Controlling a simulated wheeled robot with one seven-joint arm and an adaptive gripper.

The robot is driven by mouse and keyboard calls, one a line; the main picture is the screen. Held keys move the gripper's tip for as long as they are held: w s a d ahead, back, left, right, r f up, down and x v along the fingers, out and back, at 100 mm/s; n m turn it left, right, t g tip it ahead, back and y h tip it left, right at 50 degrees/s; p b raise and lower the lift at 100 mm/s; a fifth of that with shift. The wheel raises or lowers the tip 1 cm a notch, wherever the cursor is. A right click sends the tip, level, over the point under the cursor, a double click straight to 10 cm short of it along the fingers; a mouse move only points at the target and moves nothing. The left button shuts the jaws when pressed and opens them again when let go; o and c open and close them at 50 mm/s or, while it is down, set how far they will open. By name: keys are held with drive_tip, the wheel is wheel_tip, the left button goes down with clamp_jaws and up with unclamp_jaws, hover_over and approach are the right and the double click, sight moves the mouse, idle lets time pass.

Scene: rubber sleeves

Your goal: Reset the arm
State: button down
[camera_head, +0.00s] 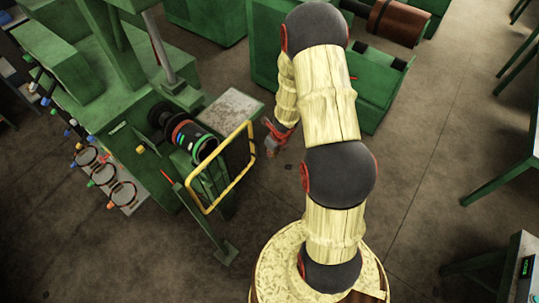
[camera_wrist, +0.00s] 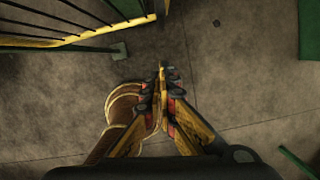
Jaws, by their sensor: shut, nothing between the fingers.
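My arm stands up from my base and bends over, with its end hanging down left of the upper link in the head view. My gripper (camera_head: 272,137) is beside the yellow-framed guard, to its right, over open floor. In the wrist view my gripper (camera_wrist: 162,80) has its fingertips together at the centre, with nothing between them. Part of my own base shows behind the fingers.
A green machine with a yellow-framed guard (camera_head: 232,166) stands at the left; the guard's yellow rail (camera_wrist: 85,37) also shows in the wrist view. A green machine with a brown roller (camera_head: 400,20) is behind my arm. Green tables (camera_head: 510,165) stand at right. Concrete floor (camera_head: 430,130) is clear between.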

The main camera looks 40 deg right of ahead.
drive_tip(key=shift+v, duration=0.85)
drive_tip(key=shift+a, duration=0.1)
